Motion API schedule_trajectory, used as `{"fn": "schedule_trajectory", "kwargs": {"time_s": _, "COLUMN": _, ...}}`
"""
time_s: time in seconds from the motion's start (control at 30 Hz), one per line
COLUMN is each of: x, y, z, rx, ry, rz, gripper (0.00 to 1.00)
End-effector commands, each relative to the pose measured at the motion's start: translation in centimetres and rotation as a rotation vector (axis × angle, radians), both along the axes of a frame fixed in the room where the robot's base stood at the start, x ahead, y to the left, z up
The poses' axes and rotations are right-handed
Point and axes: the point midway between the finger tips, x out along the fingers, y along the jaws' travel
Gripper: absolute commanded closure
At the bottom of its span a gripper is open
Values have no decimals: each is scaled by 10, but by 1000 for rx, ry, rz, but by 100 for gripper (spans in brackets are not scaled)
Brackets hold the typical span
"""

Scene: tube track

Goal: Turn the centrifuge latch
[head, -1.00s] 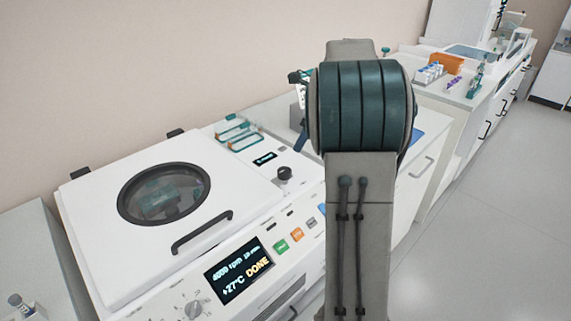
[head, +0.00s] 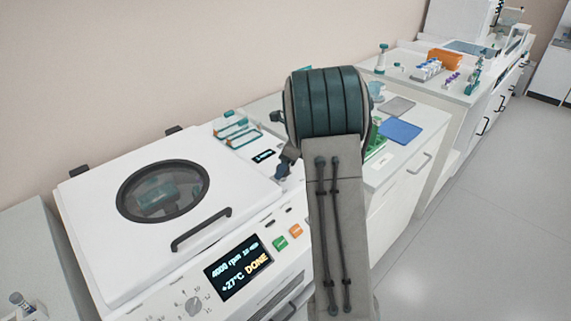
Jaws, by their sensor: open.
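The white centrifuge (head: 95,235) stands at the left with its lid shut. The lid has a round dark-rimmed window (head: 162,190) and a black bar handle (head: 201,230). The display (head: 238,267) reads 4000 rpm, +27°C, DONE. The black latch knob, seen earlier on the top right of the centrifuge, is now covered or merged with the dark end of my arm. My gripper (head: 284,168) shows only in small part there, left of my arm's large teal joint. Its jaws are open. Whether it touches the knob cannot be told.
Teal-framed racks (head: 232,131) sit behind the knob area. A green rack (head: 377,138), a blue mat (head: 400,131) and a grey mat (head: 397,106) lie on the counter to the right. A tube rack (head: 428,71) and an orange box (head: 445,59) stand farther back. The floor at right is clear.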

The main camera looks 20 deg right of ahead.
Motion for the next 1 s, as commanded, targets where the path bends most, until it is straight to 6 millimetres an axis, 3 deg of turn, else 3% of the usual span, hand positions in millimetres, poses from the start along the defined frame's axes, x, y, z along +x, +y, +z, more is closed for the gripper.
{"fn": "schedule_trajectory", "kwargs": {"time_s": 0.27, "x": 0, "y": 1, "z": -2, "rx": 0, "ry": 0, "rz": 1, "gripper": 39}}
{"fn": "schedule_trajectory", "kwargs": {"time_s": 0.43, "x": 0, "y": 1, "z": -2, "rx": 0, "ry": 0, "rz": 1, "gripper": 84}}
{"fn": "schedule_trajectory", "kwargs": {"time_s": 0.77, "x": 1, "y": 0, "z": -1, "rx": -1, "ry": 0, "rz": 27, "gripper": 84}}
{"fn": "schedule_trajectory", "kwargs": {"time_s": 1.0, "x": 1, "y": -1, "z": 0, "rx": 0, "ry": 1, "rz": 145, "gripper": 84}}
